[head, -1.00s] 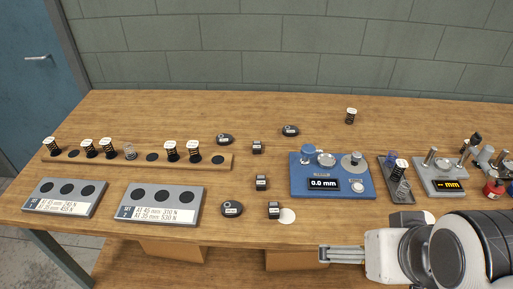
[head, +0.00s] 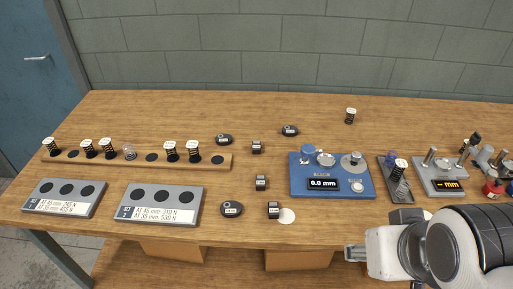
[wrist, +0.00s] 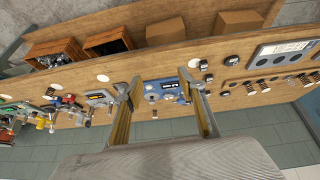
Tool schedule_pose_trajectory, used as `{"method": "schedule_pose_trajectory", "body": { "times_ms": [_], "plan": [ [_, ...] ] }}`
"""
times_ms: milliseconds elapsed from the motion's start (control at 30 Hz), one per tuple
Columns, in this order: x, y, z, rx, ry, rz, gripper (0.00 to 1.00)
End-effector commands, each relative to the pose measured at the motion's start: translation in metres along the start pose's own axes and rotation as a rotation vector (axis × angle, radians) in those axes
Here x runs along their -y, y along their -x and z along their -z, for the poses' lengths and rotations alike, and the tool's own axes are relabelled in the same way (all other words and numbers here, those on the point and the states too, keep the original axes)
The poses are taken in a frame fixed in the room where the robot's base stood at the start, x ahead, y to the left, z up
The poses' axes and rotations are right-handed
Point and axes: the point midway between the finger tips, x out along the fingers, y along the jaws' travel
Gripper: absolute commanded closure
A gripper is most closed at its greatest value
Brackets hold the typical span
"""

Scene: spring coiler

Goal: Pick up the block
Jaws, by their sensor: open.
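Three small black blocks with pale labels stand on the table: a rear block (head: 257,147), a middle block (head: 261,183) and a front block (head: 274,210), the last beside a white disc (head: 288,216). Which one the task means I cannot tell. My gripper (head: 350,253) is at the front edge of the table, right of the blocks and apart from them. In the wrist view my gripper (wrist: 160,78) is open, its two fingers spread, with nothing held between them. Small dark blocks show right of the fingers there, too small to tell apart.
A blue device (head: 330,192) reading 0.0 mm stands right of the blocks. Left are a wooden rack (head: 135,160) with springs and two grey trays (head: 160,222) (head: 64,208). Round black pucks (head: 231,208) lie near the blocks. Grey fixtures (head: 440,187) crowd the right.

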Motion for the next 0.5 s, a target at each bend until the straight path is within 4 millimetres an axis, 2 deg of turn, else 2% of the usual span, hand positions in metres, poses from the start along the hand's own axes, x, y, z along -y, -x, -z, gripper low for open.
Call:
{"method": "schedule_pose_trajectory", "body": {
  "times_ms": [267,500],
  "plan": [
    [-0.032,-0.015,0.015,0.072,0.173,-0.132,0.6],
    [-0.067,-0.03,0.042,0.146,0.4,-0.283,0.6]
  ]
}}
